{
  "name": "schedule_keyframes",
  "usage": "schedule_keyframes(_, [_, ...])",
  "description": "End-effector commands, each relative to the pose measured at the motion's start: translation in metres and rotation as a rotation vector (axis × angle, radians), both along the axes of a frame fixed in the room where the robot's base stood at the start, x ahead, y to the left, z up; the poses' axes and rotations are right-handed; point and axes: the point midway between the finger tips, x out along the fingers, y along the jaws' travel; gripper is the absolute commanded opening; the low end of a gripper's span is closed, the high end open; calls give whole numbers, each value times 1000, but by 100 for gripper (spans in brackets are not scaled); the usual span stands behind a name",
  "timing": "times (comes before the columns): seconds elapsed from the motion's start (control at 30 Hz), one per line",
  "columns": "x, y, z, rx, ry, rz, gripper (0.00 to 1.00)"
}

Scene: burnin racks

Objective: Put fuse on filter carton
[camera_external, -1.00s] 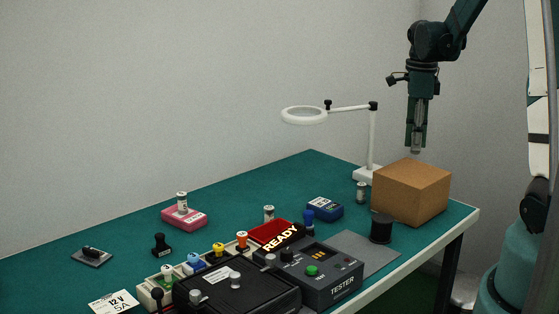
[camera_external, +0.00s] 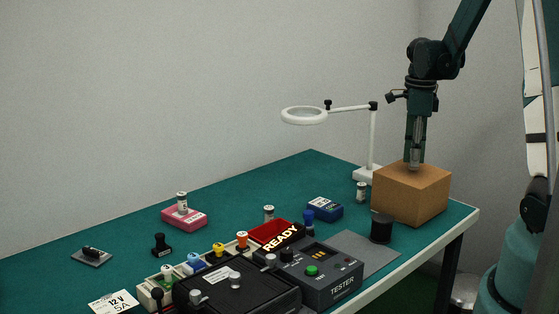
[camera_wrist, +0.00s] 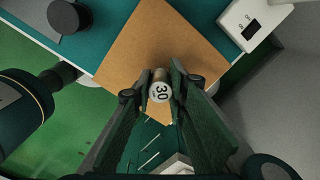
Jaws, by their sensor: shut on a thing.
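The fuse (camera_external: 415,159), a small cylinder with metal ends, is upright between the fingers of my gripper (camera_external: 415,150). In the wrist view the end of the fuse (camera_wrist: 160,92) faces the camera and reads "30". My gripper (camera_wrist: 160,95) is shut on it there. The filter carton (camera_external: 411,195) is a plain brown box near the right end of the table. Its top (camera_wrist: 150,45) shows in the wrist view. The fuse's lower end is at the carton's top; I cannot tell whether it touches.
A white magnifier lamp (camera_external: 372,140) stands behind the carton. A black spool (camera_external: 381,229) and an upright cylinder (camera_external: 361,192) stand nearby. A tester (camera_external: 330,275), a blue box (camera_external: 325,208) and a pink box (camera_external: 184,218) are further left. The table's right edge is close to the carton.

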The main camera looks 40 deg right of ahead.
Motion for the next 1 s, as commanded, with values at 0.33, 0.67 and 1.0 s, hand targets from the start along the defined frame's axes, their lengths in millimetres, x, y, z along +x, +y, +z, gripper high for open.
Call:
schedule_keyframes(0.33, [0, 0, -7, 0, 0, 0, 4])
schedule_keyframes(0.67, [0, 0, -9, 0, 0, 0, 28])
schedule_keyframes(1.0, [0, 0, -9, 0, 0, 0, 31])
